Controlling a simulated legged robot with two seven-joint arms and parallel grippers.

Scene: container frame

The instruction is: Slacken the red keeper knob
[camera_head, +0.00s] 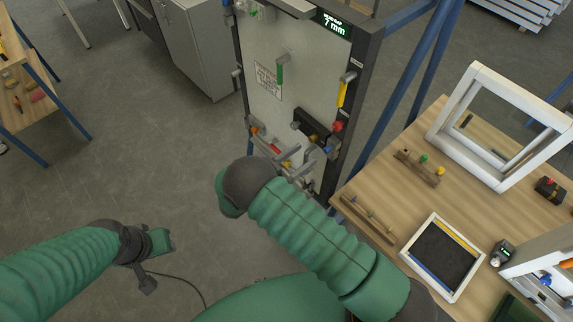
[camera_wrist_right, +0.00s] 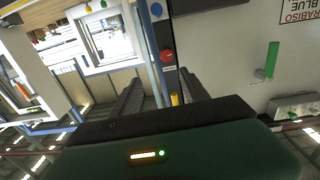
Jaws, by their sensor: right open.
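The red keeper knob (camera_head: 338,126) sits on the right edge of the upright panel (camera_head: 290,80), below a yellow handle (camera_head: 343,93) and above a small blue part (camera_head: 329,149). In the right wrist view the knob (camera_wrist_right: 167,55) lies beyond the fingertips, apart from them. My right gripper (camera_head: 298,163) is in front of the panel's lower part, below and left of the knob. Its two dark ridged fingers (camera_wrist_right: 156,82) are spread with nothing held between them. My left gripper (camera_head: 162,241) hangs over the bare floor at lower left, away from the panel; its fingers are unclear.
A green handle (camera_head: 280,73) and a dark block (camera_head: 311,130) stick out from the panel. A wooden table (camera_head: 390,190) stands at the right, with a white frame (camera_head: 480,90) and a dark tray (camera_head: 428,285).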

